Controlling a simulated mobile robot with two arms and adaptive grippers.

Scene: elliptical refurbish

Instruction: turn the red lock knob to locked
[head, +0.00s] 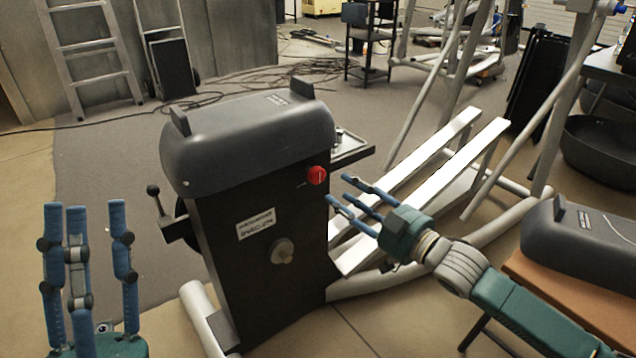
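The red lock knob (317,175) sits on the upper right of the dark front face of the elliptical's housing (262,250), under the grey cover (250,140). A light mark shows on the knob, but its setting is too small to read. My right gripper (337,189) comes in from the right with blue fingers spread and pointing at the knob. Its fingertips are close to the knob on its right, seemingly apart from it. My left gripper (88,212) is at the lower left, fingers up, open and empty, far from the knob.
A round grey knob (282,251) and a white label (257,224) are lower on the housing. A lever (154,192) sticks out at its left. White rails (440,165) lie behind my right gripper. An orange-brown bench (570,300) with a spare grey cover (585,240) stands at the right.

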